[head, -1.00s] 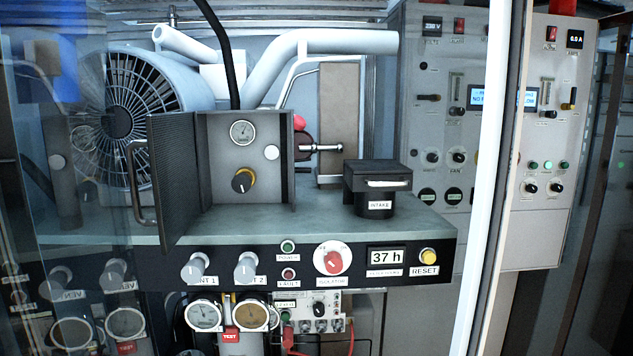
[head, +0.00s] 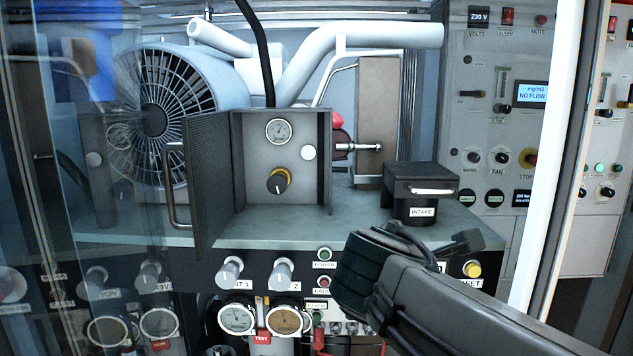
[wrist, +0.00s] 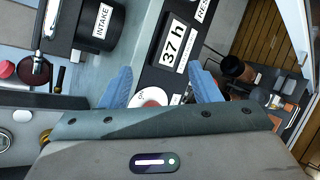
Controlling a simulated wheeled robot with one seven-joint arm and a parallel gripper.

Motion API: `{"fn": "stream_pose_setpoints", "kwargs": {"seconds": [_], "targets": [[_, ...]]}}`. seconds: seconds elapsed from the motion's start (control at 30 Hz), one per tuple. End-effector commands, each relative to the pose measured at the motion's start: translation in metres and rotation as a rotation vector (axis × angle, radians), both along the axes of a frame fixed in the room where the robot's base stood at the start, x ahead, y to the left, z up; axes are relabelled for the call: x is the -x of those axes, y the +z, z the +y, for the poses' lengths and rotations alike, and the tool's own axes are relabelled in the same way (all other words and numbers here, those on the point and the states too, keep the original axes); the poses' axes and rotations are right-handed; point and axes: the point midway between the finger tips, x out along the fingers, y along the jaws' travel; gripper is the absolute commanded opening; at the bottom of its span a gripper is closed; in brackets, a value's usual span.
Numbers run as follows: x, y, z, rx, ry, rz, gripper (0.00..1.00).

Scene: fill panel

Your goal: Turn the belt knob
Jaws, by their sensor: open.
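Inside the open-fronted grey box is a black knob with a yellow ring (head: 278,181); no label on it is readable, so I cannot confirm it is the belt knob. A small gauge (head: 279,131) sits above it. A yellow-ringed part, likely the same knob, shows at the left of the wrist view (wrist: 45,138), partly hidden by my gripper body. My gripper (wrist: 160,66) is open and empty, its blue fingers apart over the panel front. The red-and-white isolator dial (wrist: 150,97) shows between them, partly covered. In the head view my arm hides this dial, and the fingertips cannot be made out.
The box's door (head: 211,185) stands open at its left, its handle sticking out. The black intake block (head: 421,180) stands right of the box. Two grey knobs (head: 229,272) and the yellow reset button (head: 472,269) are on the panel front. A white upright post (head: 545,150) stands at right.

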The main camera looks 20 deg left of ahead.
Motion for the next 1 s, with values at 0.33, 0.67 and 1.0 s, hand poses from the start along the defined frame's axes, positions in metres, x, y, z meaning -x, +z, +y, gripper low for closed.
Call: {"fn": "stream_pose_setpoints", "kwargs": {"seconds": [0.33,0.67,1.0], "targets": [[0.011,0.041,0.119,0.532,0.386,-0.228,0.56],[0.049,0.066,0.208,0.857,0.594,-0.468,0.56],[0.020,0.071,0.226,0.890,0.607,-0.493,0.56]]}}
